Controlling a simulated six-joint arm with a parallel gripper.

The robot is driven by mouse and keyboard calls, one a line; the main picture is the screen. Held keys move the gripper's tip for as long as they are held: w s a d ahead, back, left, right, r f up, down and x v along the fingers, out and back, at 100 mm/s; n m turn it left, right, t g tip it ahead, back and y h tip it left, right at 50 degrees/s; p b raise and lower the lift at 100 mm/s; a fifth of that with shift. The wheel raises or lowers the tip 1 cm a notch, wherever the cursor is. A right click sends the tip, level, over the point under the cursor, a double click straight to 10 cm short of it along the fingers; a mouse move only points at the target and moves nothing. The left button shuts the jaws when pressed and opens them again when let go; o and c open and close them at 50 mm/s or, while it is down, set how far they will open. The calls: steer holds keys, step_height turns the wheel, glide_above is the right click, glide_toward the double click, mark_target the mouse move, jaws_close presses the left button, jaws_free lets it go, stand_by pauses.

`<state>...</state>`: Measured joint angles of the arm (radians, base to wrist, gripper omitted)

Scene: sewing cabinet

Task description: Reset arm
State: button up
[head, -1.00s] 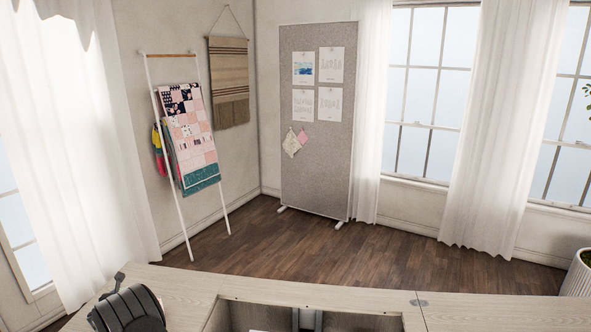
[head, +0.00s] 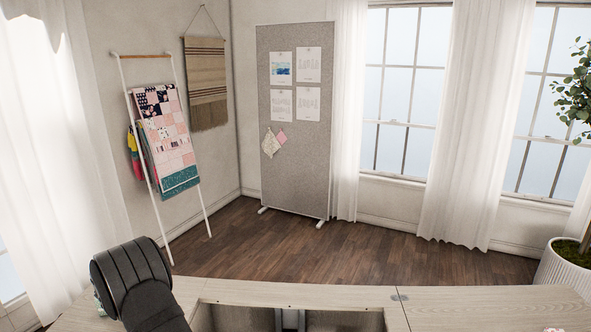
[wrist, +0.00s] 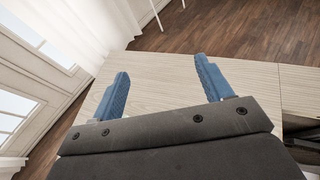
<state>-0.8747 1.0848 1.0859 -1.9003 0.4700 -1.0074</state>
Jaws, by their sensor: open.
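My gripper (wrist: 161,68) shows in the wrist view with its two blue fingers spread wide apart and nothing between them. It is above the pale wood top (wrist: 150,100) of the sewing cabinet. In the head view, a dark part of my arm rises at the lower left, in front of the cabinet top (head: 450,303). The gripper's fingers cannot be made out in that view.
An open recess (head: 235,318) lies in the middle of the cabinet top. A potted plant (head: 565,275) stands at the right. A quilt ladder (head: 125,95) and a grey pinboard (head: 300,170) stand beyond, across bare wooden floor (head: 270,245).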

steer(key=w+d+m+t+h, duration=0.1)
steer(key=w+d+m+h, duration=0.15)
steer(key=w+d, duration=0.65)
steer(key=w+d+m+h, duration=0.25)
steer(key=w+d, duration=0.25)
steer(key=d, duration=0.9)
steer(key=w+d+m+h, duration=0.2)
steer(key=w+d, duration=0.1)
steer(key=d, duration=0.9)
steer(key=w+d+m+g+h, duration=0.1)
steer(key=w+d+m+h, duration=0.1)
steer(key=d, duration=1.1)
steer(key=shift+w+r+h, duration=0.3)
steer(key=shift+w+h, duration=0.2)
steer(key=shift+w, duration=0.35)
